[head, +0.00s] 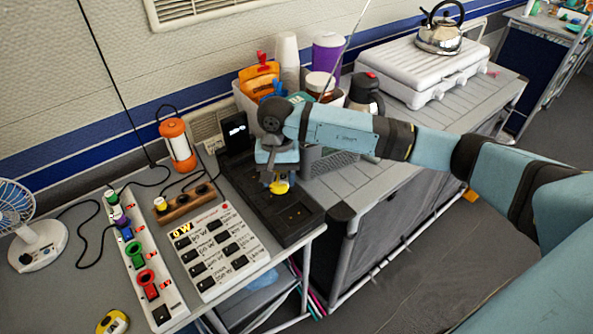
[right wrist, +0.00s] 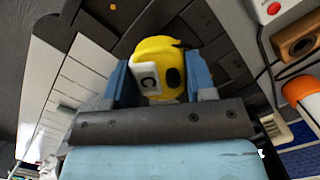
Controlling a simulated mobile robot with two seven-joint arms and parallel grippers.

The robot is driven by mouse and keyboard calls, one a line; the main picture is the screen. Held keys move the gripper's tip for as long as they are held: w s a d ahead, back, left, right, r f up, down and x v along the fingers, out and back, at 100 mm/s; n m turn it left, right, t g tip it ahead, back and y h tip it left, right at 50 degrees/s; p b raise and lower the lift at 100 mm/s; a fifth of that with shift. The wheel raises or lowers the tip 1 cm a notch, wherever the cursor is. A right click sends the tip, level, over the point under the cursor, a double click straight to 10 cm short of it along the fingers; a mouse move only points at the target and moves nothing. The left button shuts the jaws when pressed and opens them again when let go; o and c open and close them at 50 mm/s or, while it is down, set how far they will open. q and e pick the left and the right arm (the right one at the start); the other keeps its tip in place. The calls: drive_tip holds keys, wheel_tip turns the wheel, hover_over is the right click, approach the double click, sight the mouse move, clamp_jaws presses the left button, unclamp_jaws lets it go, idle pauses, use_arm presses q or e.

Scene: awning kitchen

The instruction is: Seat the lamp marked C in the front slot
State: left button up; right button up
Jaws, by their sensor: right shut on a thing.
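My right gripper (head: 279,172) is shut on a yellow lamp (head: 279,187) over the black dock (head: 262,211). In the right wrist view the lamp (right wrist: 160,62) sits between the blue fingers (right wrist: 158,82), with a white tag marked C facing the camera. I cannot tell whether the lamp touches the dock. The front part of the dock (head: 300,226) is bare. The gripper and arm cover part of the dock's back, and the slot under the lamp is hidden. My left gripper is out of view.
Left of the dock lie a white switch panel (head: 247,244) reading 0 W and a wooden holder (head: 184,206) with a small yellow-topped item. An orange lantern (head: 178,147) stands behind. A power strip (head: 134,236) with coloured plugs and a fan (head: 32,225) are farther left.

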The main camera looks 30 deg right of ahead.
drive_tip(key=s+m+p, duration=0.1)
drive_tip(key=m+p, duration=0.2)
drive_tip(key=s+r+m+p, duration=0.1)
drive_tip(key=s+m+p, duration=0.1)
drive_tip(key=p, duration=0.1)
drive_tip(key=s+r+m+y+p, duration=0.1)
drive_tip(key=s+m+p, duration=0.1)
drive_tip(key=m+p, duration=0.1)
drive_tip(key=shift+s+d+m+t, duration=0.1)
drive_tip(key=shift+s+m+t, duration=0.1)
drive_tip(key=shift+m+t, duration=0.1)
drive_tip(key=shift+s+d+f+m+p, duration=0.1)
drive_tip(key=shift+s+m+p, duration=0.5)
drive_tip(key=shift+m+p, duration=0.3)
drive_tip(key=shift+s+f+m, duration=0.1)
drive_tip(key=shift+f+m, duration=0.15)
drive_tip(key=shift+m, duration=0.05)
drive_tip(key=shift+f, duration=0.4)
use_arm(q)
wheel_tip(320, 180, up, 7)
drive_tip(key=b, duration=0.1)
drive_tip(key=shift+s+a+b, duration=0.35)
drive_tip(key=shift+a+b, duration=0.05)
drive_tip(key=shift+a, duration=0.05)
use_arm(e)
drive_tip(key=shift+f, duration=1.55)
use_arm(q)
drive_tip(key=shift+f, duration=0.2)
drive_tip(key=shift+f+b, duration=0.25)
drive_tip(key=shift+b, duration=0.05)
